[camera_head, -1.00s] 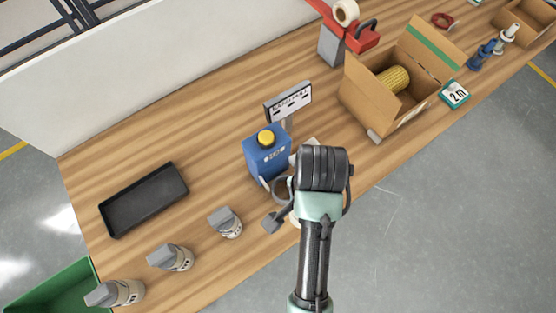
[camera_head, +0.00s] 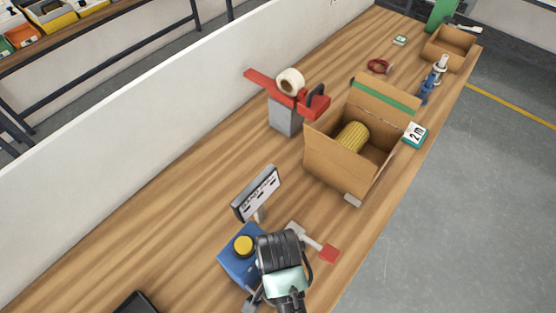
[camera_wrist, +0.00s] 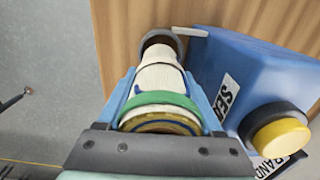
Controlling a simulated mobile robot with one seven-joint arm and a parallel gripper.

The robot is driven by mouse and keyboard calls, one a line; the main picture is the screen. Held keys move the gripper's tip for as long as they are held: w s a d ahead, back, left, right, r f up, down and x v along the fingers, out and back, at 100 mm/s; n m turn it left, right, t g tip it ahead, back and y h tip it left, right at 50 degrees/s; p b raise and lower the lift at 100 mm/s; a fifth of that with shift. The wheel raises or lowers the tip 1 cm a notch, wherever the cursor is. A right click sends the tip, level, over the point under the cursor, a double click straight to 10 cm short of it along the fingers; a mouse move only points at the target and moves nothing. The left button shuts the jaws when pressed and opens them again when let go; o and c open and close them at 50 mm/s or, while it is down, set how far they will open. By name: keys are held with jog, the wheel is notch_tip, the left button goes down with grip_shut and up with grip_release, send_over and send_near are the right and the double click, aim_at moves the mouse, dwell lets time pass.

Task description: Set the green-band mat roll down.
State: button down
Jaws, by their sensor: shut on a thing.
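The green-band mat roll (camera_wrist: 160,82) is a pale roll with a green band near its closer end, seen in the wrist view. My gripper (camera_wrist: 166,92) is shut on it, with a blue finger on each side. A dark grey ring surrounds or sits behind the roll's far end; I cannot tell whether they touch, nor whether the roll touches the table. In the head view, my wrist hides the roll.
The wooden table (camera_head: 130,235) carries a sign (camera_head: 256,194) behind the jug. An open carton (camera_head: 335,165) holds a yellow roll (camera_head: 352,137). A red tape dispenser (camera_head: 310,103) stands beside it. Bare table lies left of the sign.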

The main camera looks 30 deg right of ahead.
jog(key=shift+f, duration=3.4)
jog(key=shift+f, duration=0.15)
jog(key=shift+c, duration=0.2)
grip_release()
notch_tip(320, 180, up, 12)
jog(key=p, duration=1.2)
jog(key=shift+r, duration=0.2)
jog(key=shift+w, duration=0.15)
